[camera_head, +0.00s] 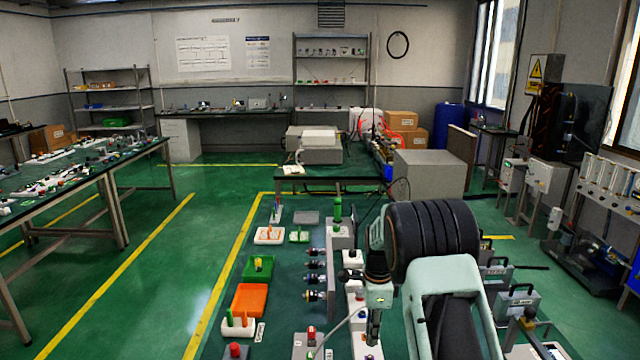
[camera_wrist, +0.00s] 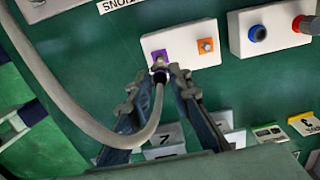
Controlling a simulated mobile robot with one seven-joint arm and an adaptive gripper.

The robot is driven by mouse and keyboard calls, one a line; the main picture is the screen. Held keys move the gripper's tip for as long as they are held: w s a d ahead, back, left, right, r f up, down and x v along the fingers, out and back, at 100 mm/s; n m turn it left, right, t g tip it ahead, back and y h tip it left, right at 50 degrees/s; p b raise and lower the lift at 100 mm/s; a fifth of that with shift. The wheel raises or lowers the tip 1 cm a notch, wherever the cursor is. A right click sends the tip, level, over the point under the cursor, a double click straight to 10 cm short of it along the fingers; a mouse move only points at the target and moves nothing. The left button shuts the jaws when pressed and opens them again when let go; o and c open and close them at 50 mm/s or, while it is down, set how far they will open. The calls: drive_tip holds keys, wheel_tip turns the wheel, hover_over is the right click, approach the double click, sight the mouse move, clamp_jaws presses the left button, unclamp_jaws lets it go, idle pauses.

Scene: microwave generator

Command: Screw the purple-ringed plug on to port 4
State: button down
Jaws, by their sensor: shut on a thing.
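In the wrist view my gripper (camera_wrist: 169,73) points at a white box (camera_wrist: 182,37) and is shut on a plug (camera_wrist: 160,76) on a thick grey cable (camera_wrist: 140,134). The plug's tip is at or just in front of a purple square (camera_wrist: 159,55) on the box; I cannot tell whether it is seated. Its ring is too small to make out clearly. An orange square (camera_wrist: 206,46) with a small metal connector sits to the right. No port number is readable on the box. In the head view my gripper (camera_head: 374,328) points down over the bench, and its tips are hard to see.
A second white box (camera_wrist: 268,28) with a blue and a red terminal stands to the right. Number and label plates lie near the gripper. In the head view, an orange tray (camera_head: 250,300) and a green tray (camera_head: 258,268) lie to the left, beside several metal connectors (camera_head: 315,280).

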drive_tip(key=shift+s+a+f+b, duration=0.2)
drive_tip(key=shift+s+a+b, duration=0.35)
drive_tip(key=shift+s+a, duration=1.25)
drive_tip(key=shift+s+d, duration=0.1)
drive_tip(key=shift+s, duration=0.05)
drive_tip(key=shift+s+a+f+b, duration=0.15)
drive_tip(key=shift+s+a+b, duration=0.2)
drive_tip(key=shift+s+a, duration=1.35)
drive_tip(key=shift+s+d, duration=0.1)
drive_tip(key=shift+s, duration=0.05)
drive_tip(key=shift+s+a+f, duration=0.15)
drive_tip(key=shift+s+a, duration=0.65)
drive_tip(key=shift+s, duration=0.15)
drive_tip(key=shift+s+a+f, duration=0.1)
drive_tip(key=shift+s+a, duration=0.7)
drive_tip(key=shift+s, duration=0.1)
drive_tip(key=shift+s+a+f, duration=0.2)
drive_tip(key=shift+s+a, duration=1.4)
drive_tip(key=shift+s, duration=0.3)
